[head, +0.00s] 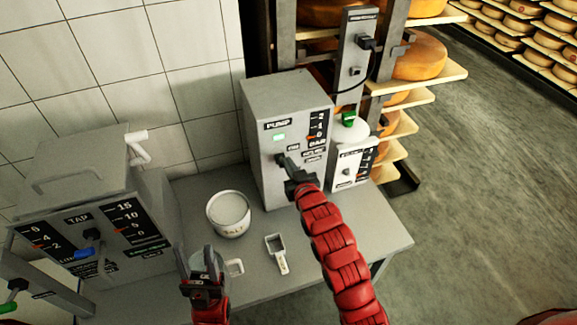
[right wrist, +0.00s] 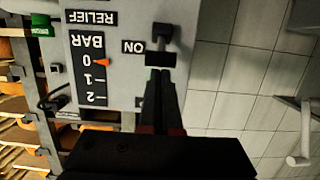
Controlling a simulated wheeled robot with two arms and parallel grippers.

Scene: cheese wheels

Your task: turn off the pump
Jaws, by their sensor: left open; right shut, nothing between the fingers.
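The pump (head: 262,103) is a grey metal box at the back of the bench, with a PUMP label and a lit green indicator (head: 279,137). Its dark switch (head: 280,158) sits on the front face; in the right wrist view the switch (right wrist: 161,45) shows inverted, beside an ON label. My right gripper (head: 287,167) is shut and empty, its fingertips at or just by the switch; contact cannot be told. In the right wrist view the fingers (right wrist: 161,75) end right at the switch's base. My left gripper (head: 200,272) is open over the front of the bench.
A TAP box (head: 150,200) with gauges stands at the left. A white canister (head: 349,128) stands right of the pump, before cheese shelves.

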